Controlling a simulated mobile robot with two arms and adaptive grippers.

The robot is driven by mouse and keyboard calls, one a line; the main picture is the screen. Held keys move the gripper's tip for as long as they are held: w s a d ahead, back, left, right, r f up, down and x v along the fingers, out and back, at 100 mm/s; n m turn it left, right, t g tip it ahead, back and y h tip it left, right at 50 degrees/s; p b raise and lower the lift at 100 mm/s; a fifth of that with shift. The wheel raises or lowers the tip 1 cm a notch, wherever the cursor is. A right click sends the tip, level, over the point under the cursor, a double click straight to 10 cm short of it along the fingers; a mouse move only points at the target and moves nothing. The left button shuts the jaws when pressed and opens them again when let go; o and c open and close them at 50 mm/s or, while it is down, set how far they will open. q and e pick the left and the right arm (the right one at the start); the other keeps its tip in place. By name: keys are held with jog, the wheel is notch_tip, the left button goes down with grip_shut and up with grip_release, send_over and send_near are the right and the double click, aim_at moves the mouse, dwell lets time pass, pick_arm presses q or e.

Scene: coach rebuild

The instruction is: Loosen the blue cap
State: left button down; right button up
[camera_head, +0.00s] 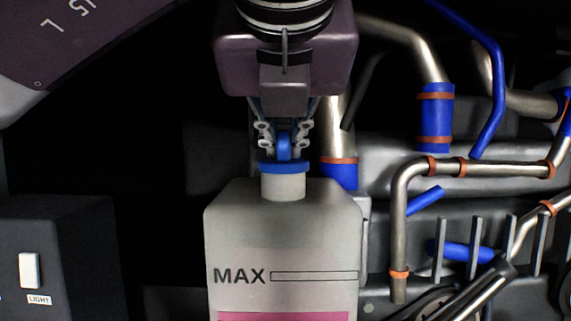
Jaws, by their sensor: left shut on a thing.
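The blue cap (284,167) sits on the short neck of a pale grey bottle-shaped tank (284,235) marked MAX, in the middle of the head view. The cap has a wide rim and a narrow raised grip on top. My left gripper (284,146) comes down from above, its fingers shut on the raised grip of the blue cap. The cap's rim rests at the top of the neck; whether its thread is engaged cannot be seen. A pink band shows low on the tank. My right gripper is not in view.
Metal pipes (402,215) with blue hoses (436,115) and orange clamps crowd the right side. A dark box (75,260) with a white LIGHT switch (29,270) stands at lower left. The space left of the tank is dark and looks empty.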

pick_arm(q)
jog(key=shift+f, duration=0.25)
jog(key=n+y, duration=0.2)
jog(key=shift+r+n+y+p, duration=0.25)
jog(key=shift+n+y+p, duration=0.05)
jog(key=shift+y+p, duration=0.1)
jog(key=shift+d+f+n+y, duration=0.1)
jog(key=shift+d+n+y, duration=0.05)
jog(key=shift+n+y, duration=0.15)
jog(key=c, duration=2.2)
grip_release()
jog(key=o, duration=0.3)
jog(key=o, duration=0.4)
jog(key=shift+w, duration=0.1)
